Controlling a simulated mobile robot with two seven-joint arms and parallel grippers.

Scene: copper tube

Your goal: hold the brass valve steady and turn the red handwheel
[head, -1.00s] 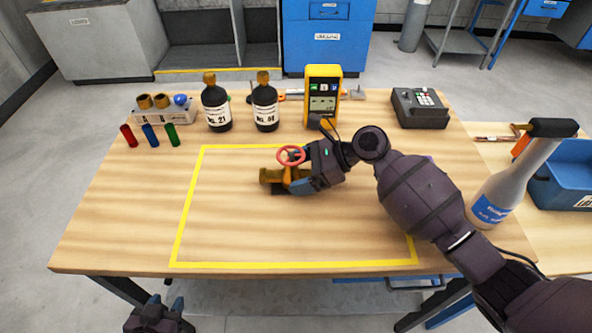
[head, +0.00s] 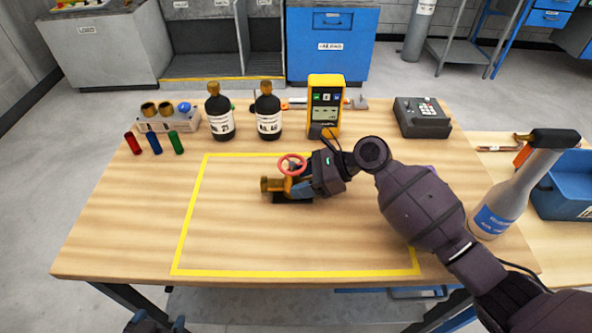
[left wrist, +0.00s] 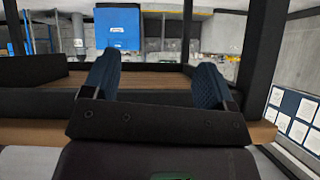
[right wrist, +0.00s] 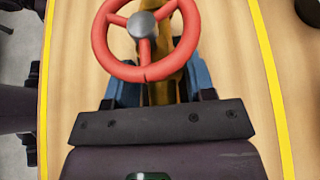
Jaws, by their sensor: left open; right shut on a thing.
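The brass valve (head: 272,185) lies on the table inside the yellow taped outline, with the red handwheel (head: 292,165) on top. My right gripper (head: 296,189) is shut on the valve body from the right. In the right wrist view, the handwheel (right wrist: 146,32) stands above the brass body (right wrist: 163,88), between the blue fingers. The wheel hides part of the grip. My left gripper (head: 150,326) is at the bottom edge of the head view, below the table's front edge and mostly cut off. In the left wrist view its blue fingers (left wrist: 153,80) are apart and empty.
Two dark bottles (head: 220,112) and a yellow meter (head: 325,105) stand behind the outline. Red, blue and green cylinders (head: 154,142) lie at the back left. The outlined area's left and front are clear.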

